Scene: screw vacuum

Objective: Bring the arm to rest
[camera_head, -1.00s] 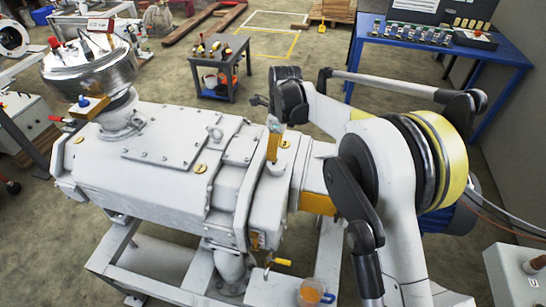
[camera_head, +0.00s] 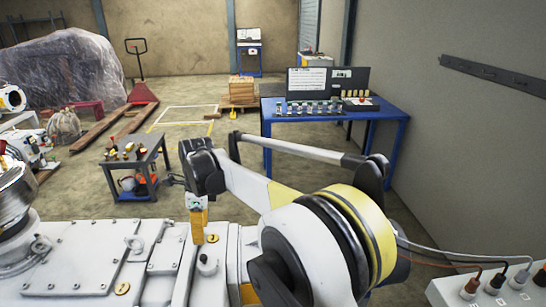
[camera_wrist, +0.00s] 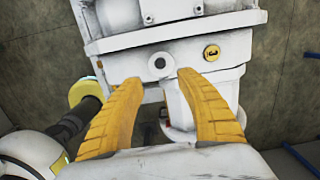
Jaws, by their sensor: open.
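My gripper (camera_wrist: 157,85) shows in the wrist view as two yellow fingers spread apart with nothing between them. Beyond the fingertips is the white vacuum pump housing (camera_wrist: 190,45), with a dark round port (camera_wrist: 159,64) and a yellow numbered plug (camera_wrist: 211,52). In the head view my gripper (camera_head: 198,232) hangs pointing down over the pump's right part. The pump body (camera_head: 75,268) fills the lower left. Whether the fingertips touch the housing cannot be told.
A blue table (camera_head: 385,116) with several small bottles stands behind my arm. A small dark cart (camera_head: 145,163) with tools stands behind the pump. A white box with cables (camera_head: 455,290) is at the lower right. Open floor (camera_head: 195,140) lies between cart and table.

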